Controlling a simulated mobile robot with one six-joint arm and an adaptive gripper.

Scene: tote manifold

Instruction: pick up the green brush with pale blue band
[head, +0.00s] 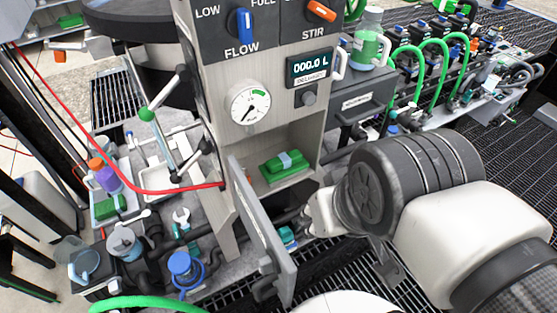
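A green brush with a pale blue band (283,166) lies in the open compartment of the grey panel cabinet (262,134), below the dial and display. The band runs across its middle, and the brush rests on the compartment floor. The cabinet door (262,232) stands swung open toward the front. My arm comes in from the right. What shows of my gripper (320,215) is a small pale part beside the dark wrist, right of and below the brush and apart from it. Its fingers are mostly hidden, so their opening cannot be made out.
A red hose (165,190) runs to the cabinet's left edge. A tray (104,214) at left holds a bottle and a green item. A blue-capped vessel (185,270) and pipes stand low in front. Green hoses (440,50) crowd the back right. Dark grating lies at right.

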